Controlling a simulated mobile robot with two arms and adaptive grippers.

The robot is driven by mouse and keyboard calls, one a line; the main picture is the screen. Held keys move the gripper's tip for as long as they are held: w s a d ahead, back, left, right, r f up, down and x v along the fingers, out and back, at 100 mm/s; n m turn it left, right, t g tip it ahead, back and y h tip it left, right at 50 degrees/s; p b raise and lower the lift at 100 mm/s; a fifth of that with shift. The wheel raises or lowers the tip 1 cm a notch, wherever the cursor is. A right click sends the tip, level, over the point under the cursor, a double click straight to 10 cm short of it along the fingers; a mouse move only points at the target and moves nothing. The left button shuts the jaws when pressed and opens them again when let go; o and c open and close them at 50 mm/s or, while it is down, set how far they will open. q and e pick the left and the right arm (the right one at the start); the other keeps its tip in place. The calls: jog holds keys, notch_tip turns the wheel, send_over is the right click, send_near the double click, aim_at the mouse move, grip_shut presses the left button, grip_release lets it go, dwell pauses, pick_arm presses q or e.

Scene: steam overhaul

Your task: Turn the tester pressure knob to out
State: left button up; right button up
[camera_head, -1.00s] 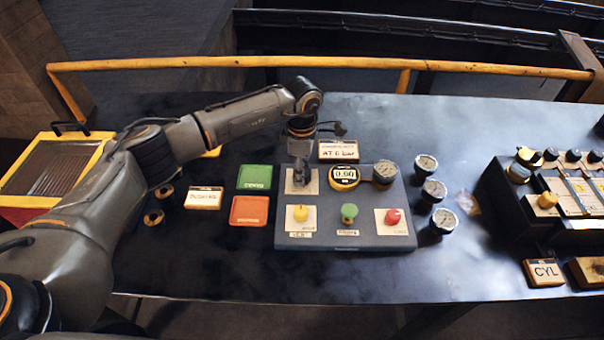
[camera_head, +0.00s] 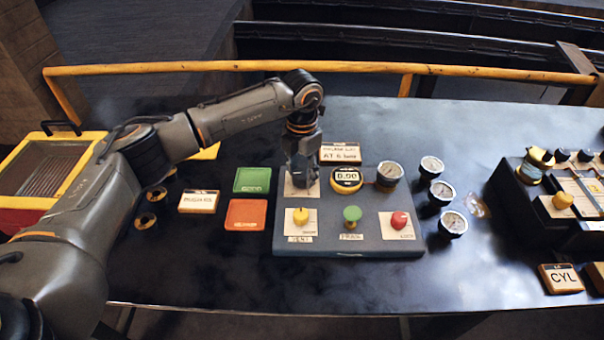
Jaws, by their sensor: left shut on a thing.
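The tester (camera_head: 348,250) is a blue-grey box in the middle of the table. My left gripper (camera_head: 301,181) points down onto the cream plate (camera_head: 291,191) at the tester's top left corner. It is shut on the pressure knob there, which its fingers hide, so the knob's setting cannot be read. A yellow knob (camera_head: 301,216), a green knob (camera_head: 352,214) and a red knob (camera_head: 399,220) stand along the front. My right gripper is not in view.
Three loose gauges (camera_head: 441,192) stand right of the tester. A green tray (camera_head: 253,180) and an orange tray (camera_head: 246,214) lie to its left. A dark machine (camera_head: 520,205) and a CYL sign (camera_head: 560,278) are at the right. The table's front strip is clear.

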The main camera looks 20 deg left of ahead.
aim_at(302, 173)
pick_arm(q)
jog(key=n+b, duration=0.1)
jog(key=n, duration=0.4)
jog(key=shift+n, duration=0.3)
jog(key=n+b, duration=0.1)
jog(key=n, duration=0.3)
jog(key=shift+n, duration=0.4)
jog(key=o, duration=1.1)
jog(key=shift+o, duration=0.2)
jog(key=shift+r, duration=0.2)
notch_tip(302, 173, up, 12)
jog(key=shift+f, duration=0.15)
